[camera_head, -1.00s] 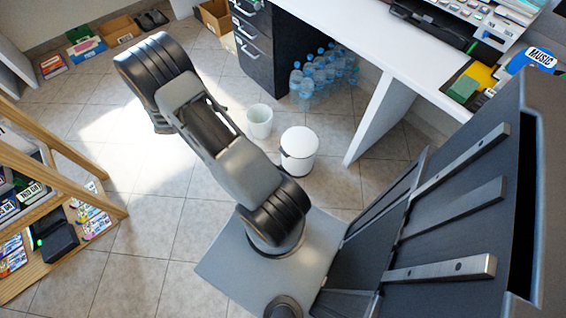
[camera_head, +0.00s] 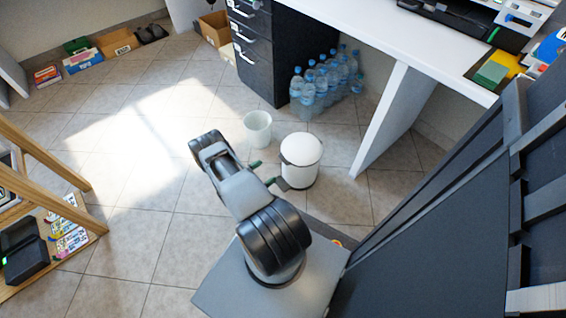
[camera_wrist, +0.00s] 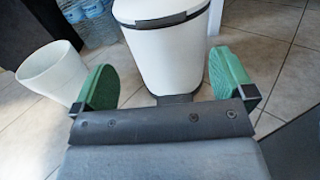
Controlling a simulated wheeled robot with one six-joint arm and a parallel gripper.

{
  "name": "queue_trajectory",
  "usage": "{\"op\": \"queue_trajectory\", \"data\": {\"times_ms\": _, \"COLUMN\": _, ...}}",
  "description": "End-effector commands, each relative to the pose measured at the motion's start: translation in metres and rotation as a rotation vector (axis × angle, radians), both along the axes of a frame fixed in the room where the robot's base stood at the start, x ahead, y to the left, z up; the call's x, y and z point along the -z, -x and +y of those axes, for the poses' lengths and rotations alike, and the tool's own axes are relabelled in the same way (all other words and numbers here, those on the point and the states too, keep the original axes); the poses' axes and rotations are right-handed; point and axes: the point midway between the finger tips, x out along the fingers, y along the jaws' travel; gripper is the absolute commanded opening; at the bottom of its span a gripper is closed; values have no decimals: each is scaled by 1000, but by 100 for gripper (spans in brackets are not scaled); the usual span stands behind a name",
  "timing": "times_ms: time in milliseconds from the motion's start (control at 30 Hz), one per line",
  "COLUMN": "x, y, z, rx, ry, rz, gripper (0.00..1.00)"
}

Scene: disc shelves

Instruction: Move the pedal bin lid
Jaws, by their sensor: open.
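The white pedal bin (camera_head: 300,172) stands on the tiled floor beside the desk. Its rounded white lid (camera_head: 301,148) is down on top. In the wrist view the bin body (camera_wrist: 168,58) is straight ahead, with a dark band under the lid (camera_wrist: 160,8) and a dark pedal at its foot. My gripper (camera_wrist: 165,85) is open, its two green fingers apart with the lower part of the bin showing between and beyond them. It holds nothing. In the head view my gripper (camera_head: 262,172) is low, just left of the bin. I cannot tell whether it touches the bin.
An open white bucket (camera_head: 257,130) stands left of the bin; it also shows in the wrist view (camera_wrist: 48,75). Several water bottles (camera_head: 325,82) stand behind, by the dark drawer unit (camera_head: 262,50). A white desk leg (camera_head: 392,120) rises to the right.

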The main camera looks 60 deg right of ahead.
Motion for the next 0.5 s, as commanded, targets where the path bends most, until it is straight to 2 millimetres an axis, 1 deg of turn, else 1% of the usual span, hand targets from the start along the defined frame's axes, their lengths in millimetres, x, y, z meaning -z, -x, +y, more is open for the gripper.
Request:
{"op": "queue_trajectory", "data": {"times_ms": 33, "x": 2, "y": 5, "z": -11, "rx": 7, "ry": 0, "rz": -1, "gripper": 100}}
{"op": "queue_trajectory", "data": {"times_ms": 200, "x": 2, "y": 18, "z": -41, "rx": 6, "ry": -1, "rz": -1, "gripper": 100}}
{"op": "queue_trajectory", "data": {"times_ms": 400, "x": 1, "y": 29, "z": -71, "rx": 5, "ry": -1, "rz": -1, "gripper": 100}}
{"op": "queue_trajectory", "data": {"times_ms": 500, "x": 1, "y": 33, "z": -82, "rx": 4, "ry": -1, "rz": -1, "gripper": 100}}
